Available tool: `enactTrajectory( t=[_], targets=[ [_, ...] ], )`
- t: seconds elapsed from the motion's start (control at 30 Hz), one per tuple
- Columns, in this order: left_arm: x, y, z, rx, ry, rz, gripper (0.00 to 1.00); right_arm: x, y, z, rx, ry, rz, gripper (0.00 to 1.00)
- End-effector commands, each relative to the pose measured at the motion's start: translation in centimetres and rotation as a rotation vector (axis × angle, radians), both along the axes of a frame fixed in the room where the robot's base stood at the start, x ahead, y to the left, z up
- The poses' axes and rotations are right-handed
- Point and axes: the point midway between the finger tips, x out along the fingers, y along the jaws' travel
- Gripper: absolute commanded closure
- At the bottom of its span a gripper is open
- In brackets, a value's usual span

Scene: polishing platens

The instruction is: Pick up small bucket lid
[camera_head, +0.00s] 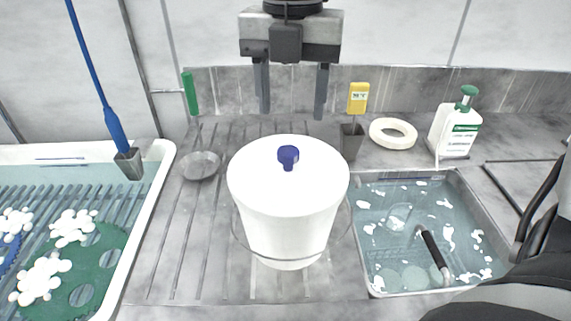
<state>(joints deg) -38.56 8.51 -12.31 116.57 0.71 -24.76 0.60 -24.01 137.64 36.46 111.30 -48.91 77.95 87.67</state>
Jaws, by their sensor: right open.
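A white small bucket (285,235) stands upright on the grey ribbed drainboard, with a thin wire handle hanging down around its side. Its white lid (250,180) is on top, with a dark blue knob (288,155) in the middle. My right gripper (292,112) points down with its two fingers apart and nothing between them. In the picture it is just above the lid's far edge, apart from the knob. My left gripper is not in view.
A water-filled sink (358,240) with foam and a black-handled tool is at right. A white tub (150,215) holds foam-covered platens at left. A small dish (200,165), yellow-topped item (357,97), white ring (393,133) and pump bottle (456,130) stand around the bucket.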

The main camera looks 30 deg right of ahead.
Motion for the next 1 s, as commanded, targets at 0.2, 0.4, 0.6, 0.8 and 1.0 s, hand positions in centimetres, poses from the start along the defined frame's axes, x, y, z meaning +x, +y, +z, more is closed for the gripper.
enactTrajectory(
  t=[0.2, 0.4, 0.6, 0.8, 1.0],
  targets=[
    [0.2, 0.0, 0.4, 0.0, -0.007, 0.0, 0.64, -0.1, 0.0, -3.3, 0.001, 0.003, 0.0, 0.45],
    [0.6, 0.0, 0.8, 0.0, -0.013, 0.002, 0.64, -0.1, 0.1, -4.6, 0.001, 0.004, 0.0, 0.45],
    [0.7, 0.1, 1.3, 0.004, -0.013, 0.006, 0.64, -0.3, 0.5, -7.6, 0.002, 0.005, 0.0, 0.45],
    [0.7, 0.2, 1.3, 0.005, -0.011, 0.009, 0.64, -0.3, 0.5, -9.0, 0.002, -0.001, -0.001, 0.45],
    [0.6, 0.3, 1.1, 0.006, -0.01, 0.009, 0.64, -0.3, 0.5, -9.1, 0.001, -0.001, -0.001, 0.48]
  ],
)
